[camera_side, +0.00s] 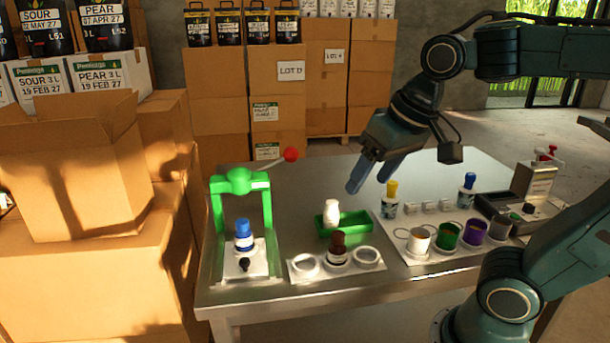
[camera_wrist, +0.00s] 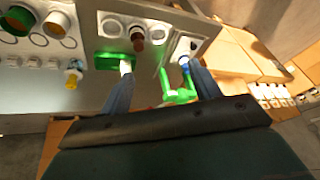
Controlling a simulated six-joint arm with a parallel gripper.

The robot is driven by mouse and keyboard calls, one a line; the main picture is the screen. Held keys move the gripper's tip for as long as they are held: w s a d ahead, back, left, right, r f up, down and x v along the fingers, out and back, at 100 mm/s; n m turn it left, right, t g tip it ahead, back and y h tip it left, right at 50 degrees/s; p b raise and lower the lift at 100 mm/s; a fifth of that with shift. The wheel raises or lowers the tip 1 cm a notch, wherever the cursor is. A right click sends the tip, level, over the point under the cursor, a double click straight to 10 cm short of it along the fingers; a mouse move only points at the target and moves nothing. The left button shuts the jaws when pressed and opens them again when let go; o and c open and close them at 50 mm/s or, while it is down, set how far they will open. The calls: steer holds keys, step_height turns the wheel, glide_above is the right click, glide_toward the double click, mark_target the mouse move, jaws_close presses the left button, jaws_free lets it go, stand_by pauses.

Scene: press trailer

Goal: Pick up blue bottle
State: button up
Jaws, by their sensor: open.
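A white bottle with a blue cap (camera_side: 244,236) stands upright on the white base of the green press (camera_side: 220,187). In the wrist view the blue cap (camera_wrist: 184,60) shows beside the right fingertip, above the green press frame (camera_wrist: 178,96). A second blue-topped bottle (camera_side: 467,191) stands at the right back of the table; which one the task means I cannot tell. My gripper (camera_side: 367,186) has blue fingers, open and empty, and hangs above the table behind the green tray, well right of the press. The wrist view shows the fingers (camera_wrist: 160,72) spread apart.
The green tray (camera_side: 357,223) holds a white bottle (camera_side: 331,212). A brown bottle (camera_side: 338,250) stands in a white ringed holder. A yellow-topped bottle (camera_side: 390,199) and several cups stand to the right. The press's red-knobbed lever (camera_side: 291,155) sticks out rightward. Cardboard boxes (camera_side: 78,255) crowd the left.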

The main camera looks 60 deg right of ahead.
steer(key=w+r+m+g, duration=0.1)
steer(key=w+r+m, duration=0.1)
steer(key=w+m, duration=0.35)
steer(key=m+g, duration=0.4)
steer(key=m, duration=0.5)
glide_above(242, 221)
step_height(242, 221, down, 9)
steer(key=shift+s+a+f, duration=0.15)
steer(key=shift+s+a, duration=0.05)
steer(key=shift+f, duration=0.1)
step_height(242, 221, down, 8)
steer(key=shift+f, duration=0.25)
steer(key=shift+w+d+f, duration=0.1)
steer(key=shift+f, duration=1.2)
steer(key=shift+w+d+f, duration=0.1)
steer(key=shift+f, duration=1.2)
